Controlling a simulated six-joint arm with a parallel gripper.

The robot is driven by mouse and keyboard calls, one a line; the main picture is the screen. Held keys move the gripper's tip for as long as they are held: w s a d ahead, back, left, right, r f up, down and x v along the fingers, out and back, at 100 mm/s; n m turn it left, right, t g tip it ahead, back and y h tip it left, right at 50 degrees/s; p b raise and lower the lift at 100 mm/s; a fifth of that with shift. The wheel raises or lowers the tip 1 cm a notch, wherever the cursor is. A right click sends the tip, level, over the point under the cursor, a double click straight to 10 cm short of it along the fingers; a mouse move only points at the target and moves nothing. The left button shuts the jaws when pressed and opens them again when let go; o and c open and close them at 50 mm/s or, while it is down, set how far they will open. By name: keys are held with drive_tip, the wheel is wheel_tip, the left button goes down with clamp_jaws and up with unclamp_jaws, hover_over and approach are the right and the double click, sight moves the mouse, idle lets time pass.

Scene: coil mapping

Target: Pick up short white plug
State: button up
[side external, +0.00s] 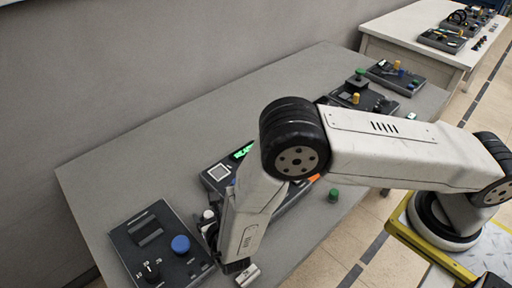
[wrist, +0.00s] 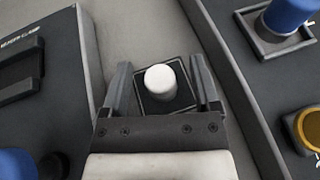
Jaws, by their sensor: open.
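A white plug (wrist: 161,78) with a round top stands upright on a small dark square base (wrist: 168,103) in the wrist view. My gripper (wrist: 160,68) is open, with one finger on each side of the plug and a gap on both sides. I cannot tell how far the fingertips are above the base. In the side external view a small white plug (side external: 208,214) shows just left of my lowered wrist. The fingertips are mostly hidden there by my arm.
A dark panel (side external: 126,240) with a blue knob (side external: 180,244) stands to the left. Another panel with a green display (side external: 242,152) lies behind my arm. In the wrist view, a blue plug (wrist: 287,14) and a yellow ring (wrist: 308,128) are on the right panel. Panels flank the gripper closely.

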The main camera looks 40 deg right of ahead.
drive_tip(key=shift+x, duration=1)
clamp_jaws()
